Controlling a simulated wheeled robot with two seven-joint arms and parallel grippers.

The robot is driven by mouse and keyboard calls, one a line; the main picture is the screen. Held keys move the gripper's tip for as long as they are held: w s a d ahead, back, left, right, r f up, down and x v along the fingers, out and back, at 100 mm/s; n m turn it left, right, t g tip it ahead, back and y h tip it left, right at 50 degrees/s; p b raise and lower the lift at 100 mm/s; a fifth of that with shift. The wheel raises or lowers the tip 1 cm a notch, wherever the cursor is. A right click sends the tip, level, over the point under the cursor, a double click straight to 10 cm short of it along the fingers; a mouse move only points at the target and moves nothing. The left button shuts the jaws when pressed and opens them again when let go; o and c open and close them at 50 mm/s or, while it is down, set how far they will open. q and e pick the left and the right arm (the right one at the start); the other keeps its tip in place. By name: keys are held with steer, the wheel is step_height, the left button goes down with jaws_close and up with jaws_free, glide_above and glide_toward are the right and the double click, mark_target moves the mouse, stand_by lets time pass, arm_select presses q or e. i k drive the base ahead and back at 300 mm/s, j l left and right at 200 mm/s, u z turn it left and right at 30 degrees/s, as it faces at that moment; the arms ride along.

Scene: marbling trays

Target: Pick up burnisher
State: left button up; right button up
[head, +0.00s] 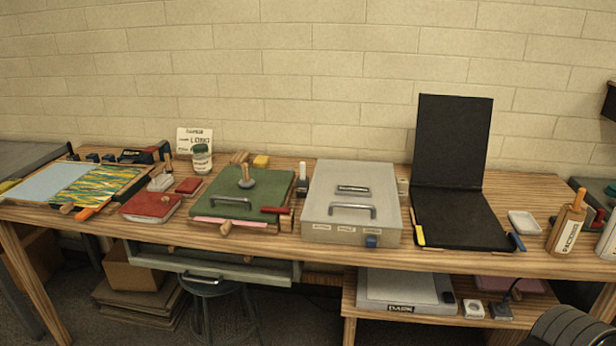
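I cannot tell for sure which item is the burnisher. A red-handled tool (272,210) lies at the board's front right corner.
The wooden bench (390,256) carries a grey lidded case (335,185), an open black case (452,150), a marbling tray (128,170), a red book (140,208) and a white dish (524,223). A wooden-topped bottle (567,222) stands right. A stool (205,288) is below.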

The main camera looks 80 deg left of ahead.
mark_target(245, 183)
steer(key=u, duration=3.25)
